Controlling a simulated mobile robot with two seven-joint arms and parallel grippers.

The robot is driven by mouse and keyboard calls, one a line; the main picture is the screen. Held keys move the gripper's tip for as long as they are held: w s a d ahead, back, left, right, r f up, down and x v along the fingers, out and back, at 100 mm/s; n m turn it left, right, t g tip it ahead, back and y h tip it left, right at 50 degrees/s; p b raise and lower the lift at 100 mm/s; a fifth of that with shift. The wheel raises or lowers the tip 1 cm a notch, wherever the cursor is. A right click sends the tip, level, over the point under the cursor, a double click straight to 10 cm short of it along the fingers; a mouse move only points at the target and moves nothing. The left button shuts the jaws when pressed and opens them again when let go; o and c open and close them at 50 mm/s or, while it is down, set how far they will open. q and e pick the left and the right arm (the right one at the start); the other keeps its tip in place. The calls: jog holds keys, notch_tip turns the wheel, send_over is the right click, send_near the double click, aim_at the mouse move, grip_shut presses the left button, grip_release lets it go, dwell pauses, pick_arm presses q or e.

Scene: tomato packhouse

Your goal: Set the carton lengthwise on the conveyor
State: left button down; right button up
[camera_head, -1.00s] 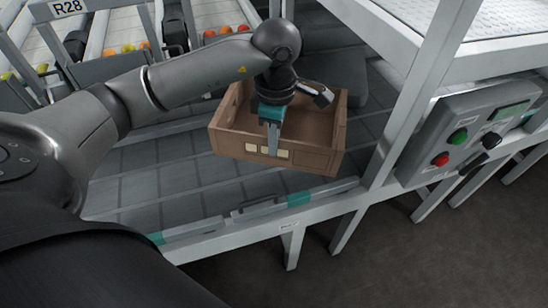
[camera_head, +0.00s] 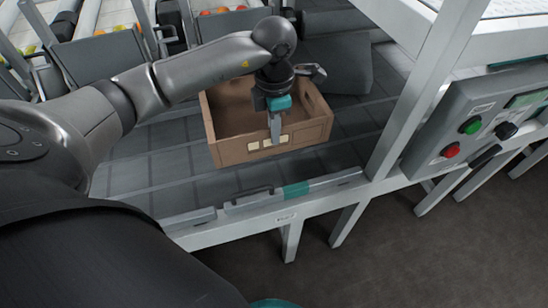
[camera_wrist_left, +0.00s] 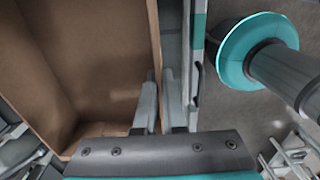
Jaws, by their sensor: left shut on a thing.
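The brown open-topped carton (camera_head: 235,149) is over the grey conveyor (camera_head: 130,171) in the head view, its long near wall facing me. It looks empty inside. My left gripper (camera_head: 276,132) is shut on the carton's near wall, with one finger outside beside the pale label squares. In the left wrist view the carton (camera_wrist_left: 95,60) fills the left side, and the two fingers (camera_wrist_left: 157,108) straddle its wall. Whether the carton's bottom touches the belt I cannot tell. My right gripper is not in view.
A metal side rail (camera_head: 325,183) with a handle runs along the conveyor's near edge. A white upright post (camera_head: 415,95) and a control box (camera_head: 470,125) with green and red buttons stand to the right. Lanes of tomatoes (camera_head: 215,11) lie behind. Belt to the carton's left is clear.

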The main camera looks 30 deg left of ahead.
aim_at(275, 152)
pick_arm(q)
notch_tip(275, 152, down, 7)
jog(key=shift+f+b, duration=0.1)
jog(key=shift+b, duration=1.1)
jog(key=shift+f, duration=0.45)
notch_tip(275, 152, down, 2)
jog(key=shift+f+b, duration=0.15)
jog(key=shift+b, duration=0.5)
jog(key=shift+f, duration=0.65)
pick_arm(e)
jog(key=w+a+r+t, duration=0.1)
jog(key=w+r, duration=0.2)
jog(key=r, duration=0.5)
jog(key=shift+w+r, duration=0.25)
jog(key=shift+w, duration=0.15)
pick_arm(q)
jog(key=shift+f+b, duration=0.1)
jog(key=shift+b, duration=0.2)
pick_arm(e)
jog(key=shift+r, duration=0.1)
pick_arm(q)
jog(key=c, duration=1.4)
grip_release()
jog(key=o, duration=0.4)
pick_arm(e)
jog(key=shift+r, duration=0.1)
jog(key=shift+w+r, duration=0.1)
